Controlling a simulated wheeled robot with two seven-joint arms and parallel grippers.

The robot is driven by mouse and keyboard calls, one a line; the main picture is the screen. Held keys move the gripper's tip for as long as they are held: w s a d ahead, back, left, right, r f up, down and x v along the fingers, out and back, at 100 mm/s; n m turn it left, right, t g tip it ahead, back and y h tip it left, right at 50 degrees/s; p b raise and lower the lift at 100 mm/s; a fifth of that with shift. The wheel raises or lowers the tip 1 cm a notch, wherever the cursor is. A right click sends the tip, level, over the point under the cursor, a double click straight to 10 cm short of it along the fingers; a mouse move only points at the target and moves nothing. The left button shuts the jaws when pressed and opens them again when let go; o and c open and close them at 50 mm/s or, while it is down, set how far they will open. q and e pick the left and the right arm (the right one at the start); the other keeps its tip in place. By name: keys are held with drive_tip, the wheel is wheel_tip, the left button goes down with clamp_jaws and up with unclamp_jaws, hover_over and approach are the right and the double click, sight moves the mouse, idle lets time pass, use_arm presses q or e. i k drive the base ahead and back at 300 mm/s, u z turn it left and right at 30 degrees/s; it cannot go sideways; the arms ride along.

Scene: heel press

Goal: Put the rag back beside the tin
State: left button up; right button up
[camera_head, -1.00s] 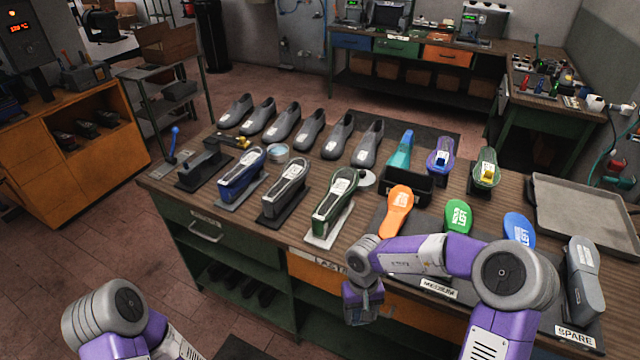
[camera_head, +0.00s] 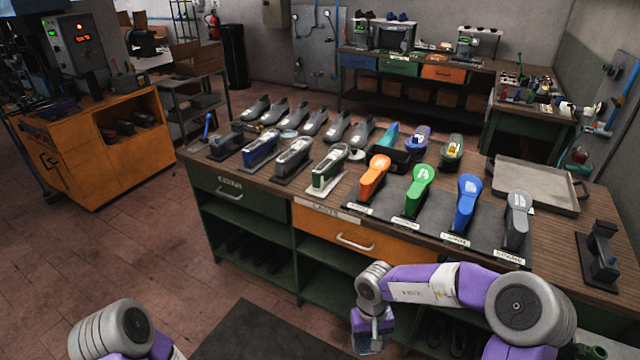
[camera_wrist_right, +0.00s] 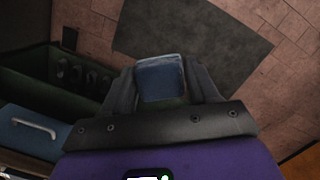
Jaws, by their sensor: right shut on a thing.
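My right gripper (camera_head: 368,343) hangs low in front of the bench in the head view. In the right wrist view its two fingers (camera_wrist_right: 162,85) are shut on a small blue-grey folded piece, which looks like the rag (camera_wrist_right: 161,77). The rag is held in the air above the floor, clear of the bench. The tin (camera_head: 288,134) looks like a small round pot on the bench top, behind the blue and grey heel pieces, far to the left of the gripper. It is small and partly hidden. Only part of my left arm shows at lower left; its gripper is out of view.
The wooden bench (camera_head: 340,205) carries a row of grey shoes (camera_head: 311,122), several heel devices and coloured soles (camera_head: 420,190). A grey tray (camera_head: 535,186) lies at its right. An orange cabinet (camera_head: 120,160) stands at left. The floor in front is free, with a dark mat (camera_head: 265,335).

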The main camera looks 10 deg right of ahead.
sight(320, 149)
drive_tip(key=u, duration=0.75)
drive_tip(key=i, duration=2)
drive_tip(key=z, duration=0.7)
